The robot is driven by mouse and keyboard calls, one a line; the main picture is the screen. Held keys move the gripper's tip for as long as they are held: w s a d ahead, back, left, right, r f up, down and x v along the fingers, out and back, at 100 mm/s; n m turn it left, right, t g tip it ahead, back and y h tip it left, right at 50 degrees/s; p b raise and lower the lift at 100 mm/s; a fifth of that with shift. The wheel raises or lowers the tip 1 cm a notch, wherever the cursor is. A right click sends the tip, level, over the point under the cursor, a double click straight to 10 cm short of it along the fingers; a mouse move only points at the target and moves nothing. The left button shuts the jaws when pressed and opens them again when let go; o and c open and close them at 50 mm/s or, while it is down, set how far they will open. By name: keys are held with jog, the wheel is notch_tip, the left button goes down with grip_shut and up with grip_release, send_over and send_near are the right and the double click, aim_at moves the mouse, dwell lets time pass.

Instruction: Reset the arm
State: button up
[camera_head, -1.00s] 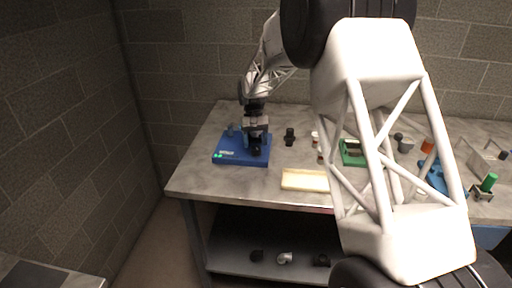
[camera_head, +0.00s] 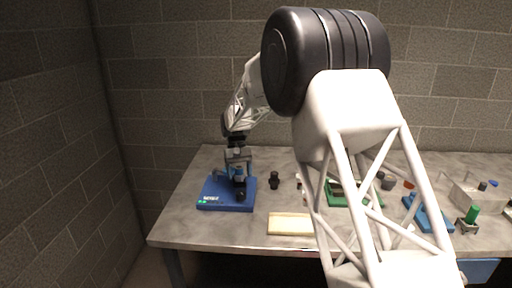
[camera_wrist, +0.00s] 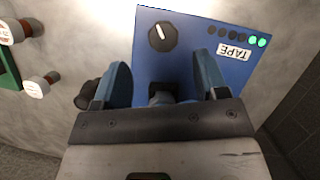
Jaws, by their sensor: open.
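My gripper (camera_head: 239,172) is over the blue box (camera_head: 226,202) at the left of the table. In the wrist view my gripper (camera_wrist: 162,85) shows two blue fingers spread apart, with a gap between them. The blue box (camera_wrist: 190,50) lies under the fingers, with a black knob, a "TAPE" label and a row of indicator dots, two of them lit green. A dark and blue part of the box shows between the finger bases. Whether the fingers touch it I cannot tell. My arm hides the middle right of the table in the head view.
A black fitting (camera_head: 274,180) stands right of the blue box. A cream tray (camera_head: 290,224) lies near the front edge. A green base (camera_head: 337,194), a blue fixture (camera_head: 428,213) and a clear bin (camera_head: 480,198) are farther right. Walls close the back and left.

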jog(key=s+d+r+m+t+y, duration=0.1)
jog(key=s+d+r+t, duration=0.1)
jog(key=s+d+r, duration=0.75)
jog(key=s+d+r+m+t, duration=0.1)
jog(key=s+d+r, duration=0.5)
jog(key=s+d, duration=0.5)
jog(key=s+d+f+t, duration=0.1)
jog(key=s+d, duration=0.2)
jog(key=s, duration=0.7)
jog(key=s+d+f+m+t, duration=0.1)
jog(key=s+d, duration=0.3)
jog(key=s, duration=0.6)
jog(key=s+d+f+m+t, duration=0.1)
jog(key=s+d+f, duration=0.1)
jog(key=s, duration=0.8)
jog(key=shift+s+d+t, duration=0.15)
jog(key=shift+d+t, duration=0.25)
jog(key=shift+d, duration=0.3)
